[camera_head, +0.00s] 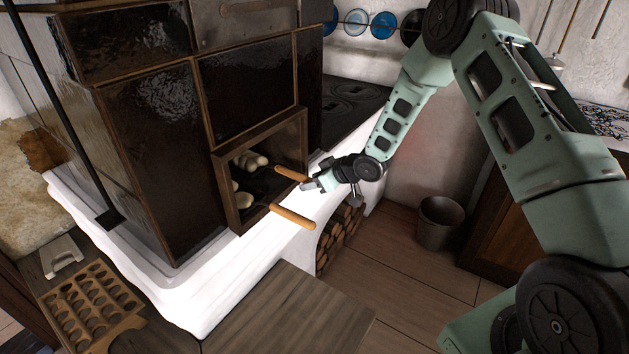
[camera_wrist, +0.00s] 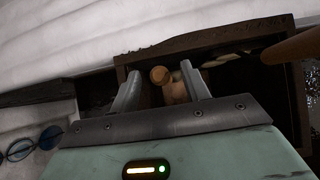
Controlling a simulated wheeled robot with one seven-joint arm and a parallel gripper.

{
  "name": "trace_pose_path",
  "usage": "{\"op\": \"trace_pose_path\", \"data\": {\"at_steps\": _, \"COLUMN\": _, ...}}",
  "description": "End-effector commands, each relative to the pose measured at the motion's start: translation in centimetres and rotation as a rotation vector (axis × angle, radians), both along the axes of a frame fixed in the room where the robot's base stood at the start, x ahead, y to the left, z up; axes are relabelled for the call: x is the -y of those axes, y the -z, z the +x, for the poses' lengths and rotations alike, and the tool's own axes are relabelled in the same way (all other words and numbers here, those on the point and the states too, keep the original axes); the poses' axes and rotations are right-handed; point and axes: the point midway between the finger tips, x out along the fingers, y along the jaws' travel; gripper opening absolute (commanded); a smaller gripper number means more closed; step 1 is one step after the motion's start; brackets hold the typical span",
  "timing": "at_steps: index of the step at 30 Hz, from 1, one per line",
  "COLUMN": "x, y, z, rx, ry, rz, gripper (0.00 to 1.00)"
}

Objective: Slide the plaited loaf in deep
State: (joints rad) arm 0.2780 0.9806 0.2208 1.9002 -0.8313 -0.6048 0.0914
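A pale, lumpy loaf (camera_head: 250,160), which looks like the plaited loaf, lies inside the open oven compartment (camera_head: 219,172) of the tiled stove. More pale dough (camera_head: 242,200) lies nearer the compartment's left side. Two wooden handles stick out of the opening: a far one (camera_head: 291,173) and a near one (camera_head: 293,215). My gripper (camera_head: 312,186) is just outside the opening, beside the far handle's end. In the wrist view my gripper (camera_wrist: 160,90) is open, with a round wooden handle end (camera_wrist: 160,75) between its spread fingers. What the handles join to inside is dark and unclear.
A white ledge (camera_head: 262,257) runs below the oven. A wooden table (camera_head: 290,318) stands in front, with a moulded wooden tray (camera_head: 92,305) at left. A bucket (camera_head: 440,223) stands on the floor. The floor beside it looks clear.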

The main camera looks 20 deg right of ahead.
Motion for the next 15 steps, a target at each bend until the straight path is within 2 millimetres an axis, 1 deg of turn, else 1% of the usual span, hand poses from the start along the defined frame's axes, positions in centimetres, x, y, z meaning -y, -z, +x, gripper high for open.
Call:
{"op": "trace_pose_path", "data": {"at_steps": 4, "x": 0.3, "y": -0.2, "z": -0.3, "rx": -0.001, "ry": 0.001, "rz": 0.000, "gripper": 0.47}}
{"op": "trace_pose_path", "data": {"at_steps": 7, "x": 0.8, "y": -1.0, "z": -1.0, "rx": 0.001, "ry": 0.002, "rz": -0.001, "gripper": 0.47}}
{"op": "trace_pose_path", "data": {"at_steps": 11, "x": 2.0, "y": -2.6, "z": -2.7, "rx": 0.002, "ry": 0.004, "rz": -0.001, "gripper": 0.47}}
{"op": "trace_pose_path", "data": {"at_steps": 15, "x": 3.5, "y": -4.6, "z": -4.9, "rx": 0.003, "ry": 0.004, "rz": -0.001, "gripper": 0.47}}
